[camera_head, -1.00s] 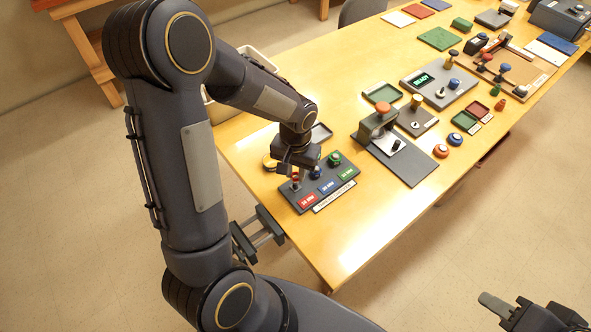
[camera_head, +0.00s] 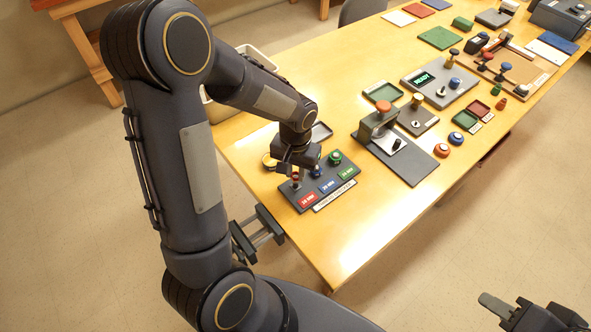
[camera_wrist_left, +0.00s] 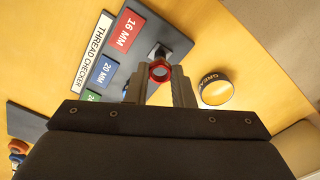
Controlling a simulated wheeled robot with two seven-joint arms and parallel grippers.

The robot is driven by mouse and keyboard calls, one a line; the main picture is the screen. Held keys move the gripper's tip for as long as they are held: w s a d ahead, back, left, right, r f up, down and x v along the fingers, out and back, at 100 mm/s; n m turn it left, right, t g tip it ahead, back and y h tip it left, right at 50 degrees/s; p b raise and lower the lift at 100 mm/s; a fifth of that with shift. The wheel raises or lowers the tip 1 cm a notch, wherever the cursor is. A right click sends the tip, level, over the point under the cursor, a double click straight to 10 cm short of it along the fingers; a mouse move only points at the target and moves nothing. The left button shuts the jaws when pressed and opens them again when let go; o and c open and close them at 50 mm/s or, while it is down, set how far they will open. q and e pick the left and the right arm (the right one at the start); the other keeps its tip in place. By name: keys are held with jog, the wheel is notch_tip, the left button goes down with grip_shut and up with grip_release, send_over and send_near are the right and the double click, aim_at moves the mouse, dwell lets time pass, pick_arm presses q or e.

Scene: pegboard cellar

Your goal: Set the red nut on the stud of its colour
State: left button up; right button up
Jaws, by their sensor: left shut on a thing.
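The red nut (camera_wrist_left: 159,72) is a ring between the fingertips of my left gripper (camera_wrist_left: 160,90) in the left wrist view. In the head view the gripper (camera_head: 293,168) hides most of the nut. My right gripper (camera_head: 520,312) is at the bottom right, away from the table; its jaw opening is unclear.
A round yellow-lidded tin (camera_wrist_left: 217,90) stands beside my left gripper. A press-like fixture (camera_head: 385,135) stands to the right. The table's front is clear.

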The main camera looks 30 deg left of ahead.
aim_at(296, 179)
pick_arm(q)
jog(key=shift+f+b, duration=1.8)
dwell(1.6)
jog(key=o, duration=1.3)
jog(key=shift+r, duration=0.15)
jog(key=shift+r+p, duration=3.1)
jog(key=shift+r, duration=0.85)
